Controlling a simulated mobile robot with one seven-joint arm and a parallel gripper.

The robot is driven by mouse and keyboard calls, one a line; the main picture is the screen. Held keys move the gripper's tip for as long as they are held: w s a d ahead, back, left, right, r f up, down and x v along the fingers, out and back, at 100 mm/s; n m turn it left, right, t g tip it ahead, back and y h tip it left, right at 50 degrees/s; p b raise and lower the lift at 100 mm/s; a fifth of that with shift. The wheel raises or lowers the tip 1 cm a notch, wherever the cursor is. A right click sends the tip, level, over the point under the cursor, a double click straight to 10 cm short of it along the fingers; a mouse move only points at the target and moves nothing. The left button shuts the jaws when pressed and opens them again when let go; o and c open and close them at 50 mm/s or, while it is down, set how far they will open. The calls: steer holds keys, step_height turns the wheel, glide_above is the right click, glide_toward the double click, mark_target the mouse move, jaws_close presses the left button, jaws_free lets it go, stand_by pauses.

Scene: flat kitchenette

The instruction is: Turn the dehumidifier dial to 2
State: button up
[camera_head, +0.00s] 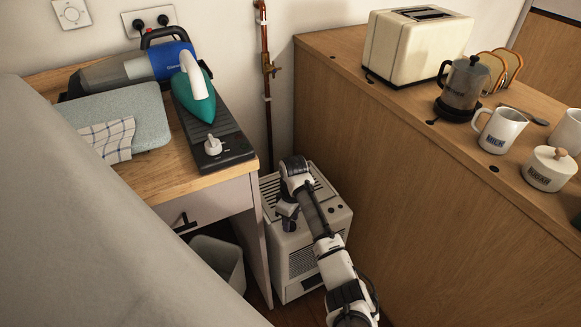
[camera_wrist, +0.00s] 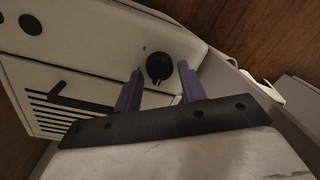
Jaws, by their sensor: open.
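The dehumidifier (camera_head: 300,262) is a cream box with a vented top and front grille, standing on the floor between the counter and the wooden partition. Its round black dial (camera_wrist: 158,68) shows in the wrist view on the cream panel. A tiny mark is beside the dial, too small to read, and I cannot tell the dial's setting. My gripper (camera_wrist: 160,72) is open, its two purple fingers apart with the dial seen between their tips. Contact with the dial cannot be told. In the head view, my gripper (camera_head: 287,216) is at the dehumidifier's top left, and the dial is not discernible.
Left of the dehumidifier, the counter (camera_head: 150,178) holds a green iron (camera_head: 194,92) on a black base with a white knob (camera_head: 213,145). A grey bin (camera_head: 217,260) stands below. The wooden partition (camera_head: 410,200) rises close on the right, leaving narrow side room.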

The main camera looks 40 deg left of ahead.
steer(key=shift+f, duration=0.45)
steer(key=shift+c, duration=0.2)
steer(key=c, duration=0.7)
steer(key=shift+o, duration=0.2)
